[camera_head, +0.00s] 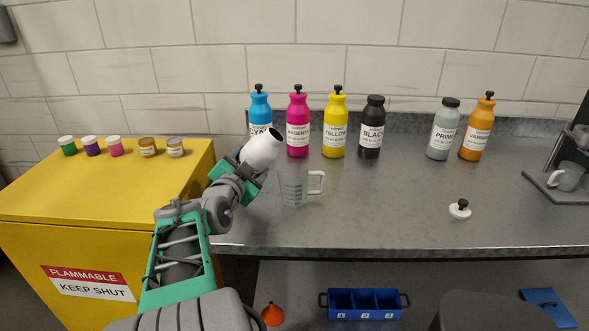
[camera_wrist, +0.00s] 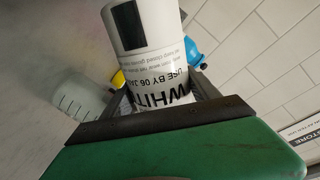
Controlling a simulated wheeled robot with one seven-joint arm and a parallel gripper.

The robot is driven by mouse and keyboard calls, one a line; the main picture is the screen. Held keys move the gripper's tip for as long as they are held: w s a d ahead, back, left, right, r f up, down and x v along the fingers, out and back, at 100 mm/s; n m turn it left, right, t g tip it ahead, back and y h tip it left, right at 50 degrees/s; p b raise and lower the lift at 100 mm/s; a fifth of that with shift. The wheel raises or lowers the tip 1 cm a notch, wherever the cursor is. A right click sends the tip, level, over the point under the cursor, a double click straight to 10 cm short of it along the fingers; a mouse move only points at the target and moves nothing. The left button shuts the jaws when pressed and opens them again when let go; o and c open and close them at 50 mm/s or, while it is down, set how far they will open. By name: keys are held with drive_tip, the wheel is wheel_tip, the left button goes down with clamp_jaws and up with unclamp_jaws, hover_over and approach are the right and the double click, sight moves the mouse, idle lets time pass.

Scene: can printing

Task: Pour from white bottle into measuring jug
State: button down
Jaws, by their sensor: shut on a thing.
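The white bottle (camera_head: 262,149) is held by my gripper (camera_head: 243,172) above the left end of the counter. It is tilted, with its dark open mouth up and to the right. In the wrist view the white bottle (camera_wrist: 147,60) shows a label reading "WHIT" between the fingers. The clear measuring jug (camera_head: 292,187) stands upright on the counter, just right of and below the bottle, its handle to the right. The bottle's mouth is above the jug's level; no stream shows. The jug's contents cannot be made out. A white cap with a black knob (camera_head: 459,209) lies on the counter at right.
Cyan (camera_head: 260,108), magenta (camera_head: 297,124), yellow (camera_head: 335,126) and black (camera_head: 371,130) bottles stand behind the jug. Grey (camera_head: 442,131) and orange (camera_head: 477,129) bottles stand farther right. A yellow cabinet (camera_head: 110,190) with small jars is at left. Mid-counter is clear.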

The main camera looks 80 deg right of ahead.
drive_tip(key=shift+w+r+m+p, duration=0.1)
drive_tip(key=shift+r+m+p, duration=0.1)
drive_tip(key=shift+m+p, duration=0.3)
idle(0.6)
drive_tip(key=shift+w+f+m, duration=0.4)
drive_tip(key=shift+f+m, duration=0.3)
drive_tip(key=shift+f, duration=0.05)
idle(1.1)
drive_tip(key=shift+w+a+r+m+t+y+p, duration=0.15)
drive_tip(key=shift+r+m+p, duration=0.25)
drive_tip(key=shift+p, duration=0.4)
drive_tip(key=shift+w+d+r+m+t+y+p, duration=0.1)
drive_tip(key=shift+r+m+t+y+p, duration=0.25)
drive_tip(key=shift+p, duration=0.4)
drive_tip(key=shift+w+a+m+p, duration=0.1)
drive_tip(key=shift+m+p, duration=0.55)
drive_tip(key=shift+p, duration=0.3)
idle(1.9)
drive_tip(key=shift+r, duration=0.15)
idle(0.5)
